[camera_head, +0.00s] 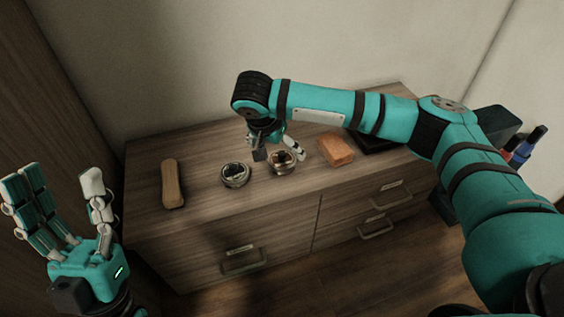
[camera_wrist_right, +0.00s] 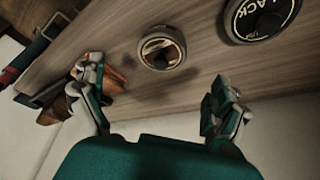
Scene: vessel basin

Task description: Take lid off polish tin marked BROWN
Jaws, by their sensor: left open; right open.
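Two round tins stand on the wooden cabinet top. The left tin (camera_head: 235,175) has a dark lid; in the right wrist view this tin (camera_wrist_right: 262,18) is marked BLACK and is cut off by the frame edge. The other tin (camera_head: 283,162) has a brownish centre and a dark rim; it also shows in the right wrist view (camera_wrist_right: 161,48), its marking too small to read. My right gripper (camera_head: 277,148) is open and empty above and near this second tin, its fingers (camera_wrist_right: 160,100) apart and not around it. My left gripper (camera_head: 62,188) is open and empty, left of the cabinet.
A long brown brush (camera_head: 172,184) lies left of the tins. An orange-brown block (camera_head: 336,149) lies right of them, with a dark flat item (camera_head: 376,142) behind my right arm. The cabinet (camera_head: 265,220) stands against the wall. Its top's front strip is clear.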

